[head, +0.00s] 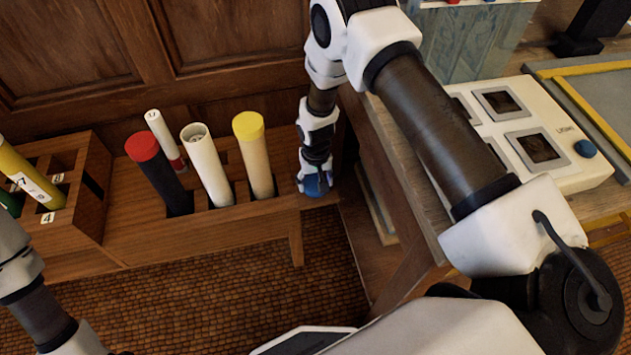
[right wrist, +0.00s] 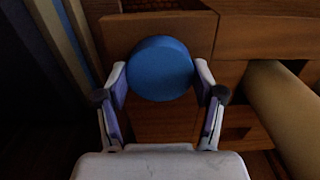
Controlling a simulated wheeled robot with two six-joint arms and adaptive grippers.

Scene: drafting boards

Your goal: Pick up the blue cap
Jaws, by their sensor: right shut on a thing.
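The blue cap (head: 316,188) is at the right end of the wooden tube rack (head: 130,230), mostly covered by my right gripper (head: 314,178) in the head view. In the right wrist view the round blue cap (right wrist: 160,68) sits between the two fingertips of my right gripper (right wrist: 162,88), which is shut on it. Whether the cap touches the rack's top is hard to tell. Only links of my left arm show at the lower left of the head view; its gripper is out of frame.
Left of the cap, the rack holds a yellow-capped tube (head: 254,155), an open white tube (head: 207,165), a red-capped dark tube (head: 160,172) and a thin white tube (head: 165,138). A wooden table with a white panel (head: 590,172) stands right. Wood panelling is behind.

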